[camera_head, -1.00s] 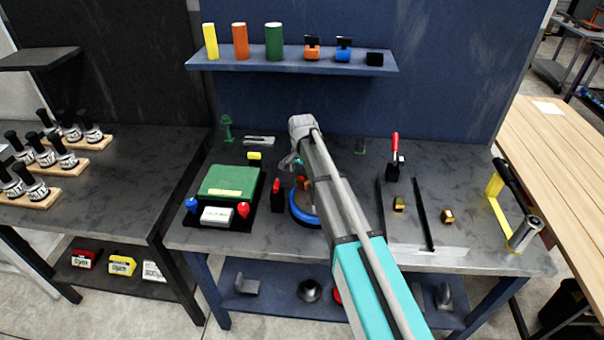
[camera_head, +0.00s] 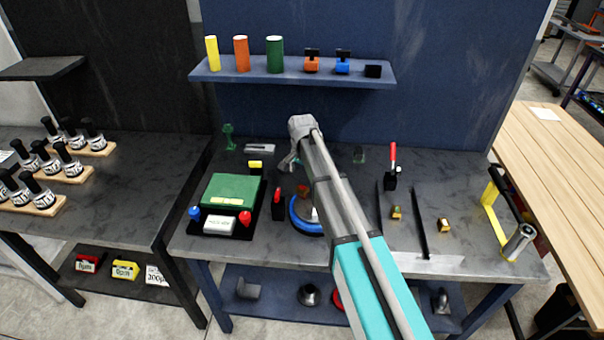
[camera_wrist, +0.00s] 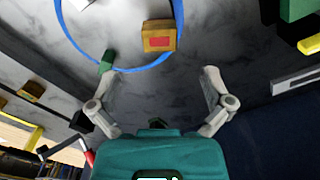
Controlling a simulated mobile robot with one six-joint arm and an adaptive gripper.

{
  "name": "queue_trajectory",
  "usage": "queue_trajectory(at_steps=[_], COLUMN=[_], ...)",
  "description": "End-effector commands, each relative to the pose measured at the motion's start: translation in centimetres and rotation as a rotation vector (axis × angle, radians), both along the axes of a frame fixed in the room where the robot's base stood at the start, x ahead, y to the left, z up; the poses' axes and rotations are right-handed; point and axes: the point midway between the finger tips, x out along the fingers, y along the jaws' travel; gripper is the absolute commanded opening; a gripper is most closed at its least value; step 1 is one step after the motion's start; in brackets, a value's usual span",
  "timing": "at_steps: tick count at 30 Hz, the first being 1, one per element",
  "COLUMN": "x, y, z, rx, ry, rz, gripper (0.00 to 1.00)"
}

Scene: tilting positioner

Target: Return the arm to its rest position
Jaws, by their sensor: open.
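My arm reaches forward over the blue bench (camera_head: 340,255) in the head view. My gripper (camera_head: 288,164) hangs at its far end, above the bench and partly hidden by the wrist. In the wrist view my gripper (camera_wrist: 158,76) has its two fingers spread wide, with nothing between them. A blue ring (camera_head: 305,227) lies under the arm, partly covered by it; its arc (camera_wrist: 82,52) also shows in the wrist view. An orange-brown block with a red face (camera_wrist: 158,36) is within the ring's outline, apart from the fingers.
A green box (camera_head: 232,189) on a black tray stands left of the ring. A red-handled clamp (camera_head: 391,170) and small brass pieces (camera_head: 444,225) are on the right. A shelf (camera_head: 290,73) with coloured cylinders hangs behind. A yellow-framed handle (camera_head: 493,207) stands at the right edge.

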Motion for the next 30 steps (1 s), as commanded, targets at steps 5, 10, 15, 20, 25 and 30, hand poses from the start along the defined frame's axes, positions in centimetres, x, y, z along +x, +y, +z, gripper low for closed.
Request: queue_trajectory(at_steps=[5, 10, 15, 20, 25, 30], x=[0.0, 0.0, -1.3, -4.5, -10.3, -17.2], y=[0.0, 0.0, -1.5, -5.3, -11.1, -16.8], z=[0.0, 0.0, -0.2, -0.6, -1.2, -1.9], rx=[0.000, 0.000, 0.000, -0.001, -0.001, -0.001], ry=[0.000, 0.000, 0.000, 0.001, 0.001, 0.001], rz=[0.000, 0.000, 0.021, 0.087, 0.208, 0.352], gripper=[1.00, 1.00, 1.00, 1.00, 1.00, 1.00])
